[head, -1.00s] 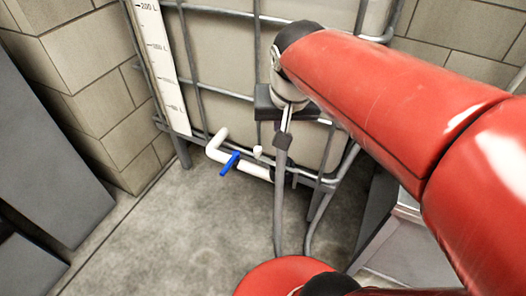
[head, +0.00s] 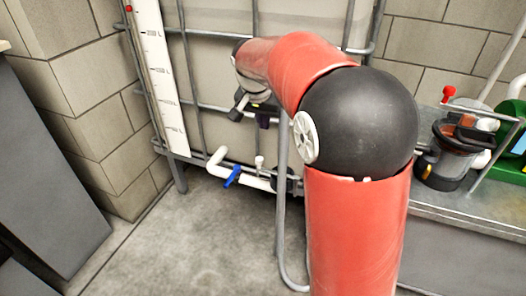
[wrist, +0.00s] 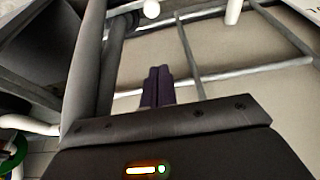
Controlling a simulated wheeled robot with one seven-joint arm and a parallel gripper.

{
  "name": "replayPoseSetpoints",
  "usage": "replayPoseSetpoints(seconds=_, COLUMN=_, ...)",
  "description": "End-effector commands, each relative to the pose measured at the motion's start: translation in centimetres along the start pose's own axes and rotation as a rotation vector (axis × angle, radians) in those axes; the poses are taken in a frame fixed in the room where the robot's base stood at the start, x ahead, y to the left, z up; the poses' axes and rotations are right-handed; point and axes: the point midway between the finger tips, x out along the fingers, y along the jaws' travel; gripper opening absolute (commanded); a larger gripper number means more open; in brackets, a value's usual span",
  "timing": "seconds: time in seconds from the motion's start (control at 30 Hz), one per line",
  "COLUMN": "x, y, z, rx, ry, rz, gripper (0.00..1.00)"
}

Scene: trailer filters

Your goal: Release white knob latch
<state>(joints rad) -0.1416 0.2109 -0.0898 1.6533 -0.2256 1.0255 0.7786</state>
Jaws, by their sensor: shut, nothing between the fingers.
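The white knob (head: 259,160) is a small round ball on a short stem, low at the tank's front, by the white outlet pipe (head: 217,161). In the wrist view the white knob (wrist: 151,9) shows at the top edge, beyond my fingertips and apart from them. My gripper (head: 262,121) is above the knob in the head view, in front of the tank cage. In the wrist view my gripper (wrist: 157,72) has its dark purple fingers together and empty. The knob's base is unclear.
A blue valve handle (head: 231,176) hangs on the pipe left of the knob. Grey cage bars (head: 196,80) cross the tank. A metal bench (head: 455,215) with equipment stands at right. The concrete floor (head: 205,240) in front is clear.

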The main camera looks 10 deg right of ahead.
Motion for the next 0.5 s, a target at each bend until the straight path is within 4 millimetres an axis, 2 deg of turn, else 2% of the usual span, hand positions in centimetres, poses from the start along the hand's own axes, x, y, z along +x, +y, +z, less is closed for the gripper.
replayPoseSetpoints(seconds=0.17, x=0.3, y=0.0, z=0.0, rx=-0.001, ry=-0.001, rz=0.001, gripper=0.00)
replayPoseSetpoints(seconds=0.27, x=1.3, y=0.0, z=0.1, rx=-0.001, ry=-0.002, rz=0.001, gripper=0.00)
replayPoseSetpoints(seconds=0.5, x=6.0, y=0.1, z=0.1, rx=0.000, ry=-0.004, rz=0.003, gripper=0.00)
